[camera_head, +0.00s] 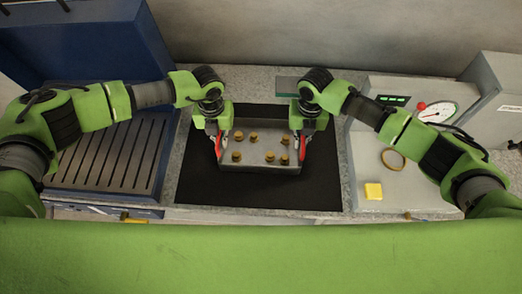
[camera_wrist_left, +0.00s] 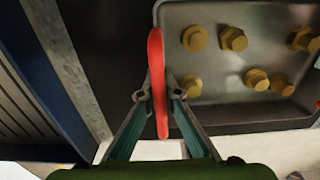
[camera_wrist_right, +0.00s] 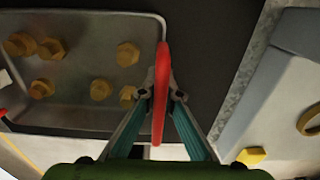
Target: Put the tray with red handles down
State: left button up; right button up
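The grey metal tray (camera_head: 262,163) with red handles is over the black mat (camera_head: 200,185) in the head view. It holds several brass bolts or nuts (camera_head: 270,156). My left gripper (camera_head: 218,145) is at the tray's left red handle, and its fingers close on that handle (camera_wrist_left: 157,80) in the left wrist view. My right gripper (camera_head: 303,147) is at the right red handle, with its fingers closed on it (camera_wrist_right: 161,90) in the right wrist view. The tray looks level. I cannot tell whether its underside touches the mat.
A blue cabinet with a slatted top (camera_head: 115,155) stands at the left. At the right, a grey surface holds a yellow block (camera_head: 373,191) and a brownish ring (camera_head: 393,160), with a round gauge (camera_head: 437,112) behind. Bare mat shows around the tray.

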pick_arm(q)
jog(key=shift+o, duration=1.1)
pick_arm(e)
jog(key=shift+o, duration=1.1)
pick_arm(q)
jog(key=shift+r, duration=0.15)
notch_tip(320, 180, up, 12)
jog(key=shift+f, duration=0.2)
pick_arm(e)
jog(key=shift+r, duration=0.1)
pick_arm(q)
jog(key=shift+r, duration=0.1)
pick_arm(e)
jog(key=shift+r, duration=0.3)
notch_tip(320, 180, up, 11)
jog(key=shift+r, duration=0.15)
